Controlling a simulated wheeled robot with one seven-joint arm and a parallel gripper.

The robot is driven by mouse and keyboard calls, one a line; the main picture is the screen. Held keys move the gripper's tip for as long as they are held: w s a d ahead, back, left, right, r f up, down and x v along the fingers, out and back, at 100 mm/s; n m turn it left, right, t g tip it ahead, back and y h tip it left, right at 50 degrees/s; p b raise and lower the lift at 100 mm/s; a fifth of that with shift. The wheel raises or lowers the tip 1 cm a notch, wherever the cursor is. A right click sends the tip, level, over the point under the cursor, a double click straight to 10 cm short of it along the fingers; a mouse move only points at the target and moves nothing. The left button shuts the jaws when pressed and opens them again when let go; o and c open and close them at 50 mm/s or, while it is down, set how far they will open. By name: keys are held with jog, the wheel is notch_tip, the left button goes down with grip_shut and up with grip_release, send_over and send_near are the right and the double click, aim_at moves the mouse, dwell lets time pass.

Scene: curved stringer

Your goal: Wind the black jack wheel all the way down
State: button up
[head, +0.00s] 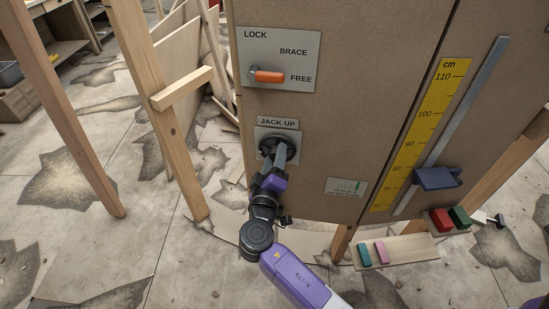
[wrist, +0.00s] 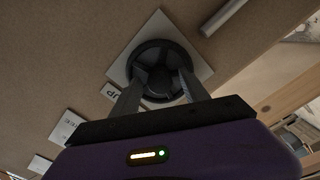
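The black jack wheel (head: 267,142) is on a pale square plate under the "JACK UP" label (head: 278,123) on the brown panel. It also shows in the wrist view (wrist: 160,44) as a round dark rim with a hub. My gripper (head: 281,153) is at the front of the wheel and covers part of it in the head view. In the wrist view, the two grey fingers of my gripper (wrist: 162,78) are apart, with tips over the wheel's face on either side of the hub. I cannot tell whether they touch it.
An orange lever (head: 268,76) above the wheel points right, toward FREE. A yellow cm scale (head: 420,130) and a slanted rail with a blue block (head: 437,178) are at right. A wooden tray (head: 408,249) with small coloured blocks is below. A wooden post (head: 160,110) stands left.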

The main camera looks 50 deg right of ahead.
grip_shut()
jog(key=shift+a+n+p, duration=0.1)
jog(key=shift+n+p, duration=1)
jog(key=shift+n, duration=2.3)
jog(key=shift+o, duration=0.6)
grip_release()
